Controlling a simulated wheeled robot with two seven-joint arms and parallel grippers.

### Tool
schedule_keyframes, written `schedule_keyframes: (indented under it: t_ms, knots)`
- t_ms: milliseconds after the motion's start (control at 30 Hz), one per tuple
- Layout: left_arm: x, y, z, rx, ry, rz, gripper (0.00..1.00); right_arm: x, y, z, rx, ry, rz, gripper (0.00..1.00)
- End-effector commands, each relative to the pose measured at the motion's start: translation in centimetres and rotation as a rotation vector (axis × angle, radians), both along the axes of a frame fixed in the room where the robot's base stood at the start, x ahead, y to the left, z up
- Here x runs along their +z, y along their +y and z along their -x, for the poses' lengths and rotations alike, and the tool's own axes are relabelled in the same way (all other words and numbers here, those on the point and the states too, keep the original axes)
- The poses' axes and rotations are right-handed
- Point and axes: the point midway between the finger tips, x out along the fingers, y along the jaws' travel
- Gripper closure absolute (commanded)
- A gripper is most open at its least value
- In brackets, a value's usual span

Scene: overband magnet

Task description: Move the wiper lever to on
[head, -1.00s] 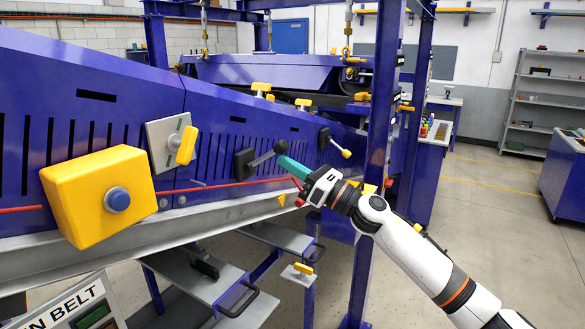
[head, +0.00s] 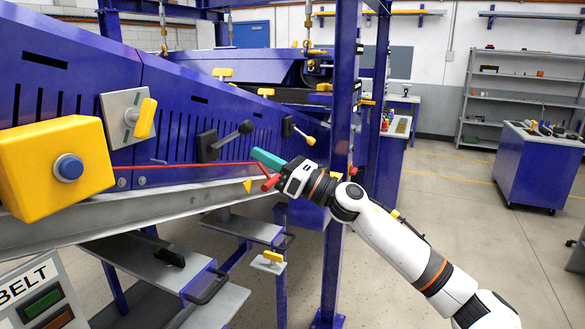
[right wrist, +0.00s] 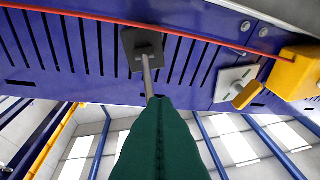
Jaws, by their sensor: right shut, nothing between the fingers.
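A lever with a dark round knob (head: 246,127) sticks out to the right and slightly up from a dark square plate (head: 208,146) on the blue machine side. No label shows which lever is the wiper one. My right gripper (head: 256,153) has teal fingers, shut and empty, just below and right of the knob, with a small gap in the picture. In the right wrist view the green fingers (right wrist: 160,145) cover the knob end; the lever's shaft (right wrist: 148,75) and plate (right wrist: 140,48) show beyond them. Contact cannot be told. My left gripper is out of view.
A second lever with a yellow knob (head: 310,140) sits to the right. A yellow handle on a grey plate (head: 113,105) and a yellow box with a blue button (head: 69,167) are left. A red cord (head: 200,164) runs below. A blue post (head: 343,90) stands near my right arm.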

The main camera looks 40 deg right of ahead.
Motion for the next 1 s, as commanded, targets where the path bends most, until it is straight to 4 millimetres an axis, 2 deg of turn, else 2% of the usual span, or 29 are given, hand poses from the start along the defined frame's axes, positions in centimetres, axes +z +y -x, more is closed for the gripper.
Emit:
schedule_keyframes:
  t_ms: [33,100,400,600,1000]
  knots:
    - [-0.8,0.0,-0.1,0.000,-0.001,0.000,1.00,-0.4,-0.4,0.8,-0.001,0.008,0.003,1.00]
    - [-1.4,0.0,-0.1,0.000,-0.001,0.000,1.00,0.0,-0.8,1.9,0.002,0.008,0.005,1.00]
    - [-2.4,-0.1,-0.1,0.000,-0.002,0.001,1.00,1.6,-2.4,5.0,0.002,0.008,-0.001,1.00]
    - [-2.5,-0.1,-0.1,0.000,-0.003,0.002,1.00,2.1,-2.8,5.8,0.004,0.008,-0.001,1.00]
    - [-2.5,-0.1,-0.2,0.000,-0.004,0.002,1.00,2.2,-2.8,5.9,0.004,0.007,-0.001,1.00]
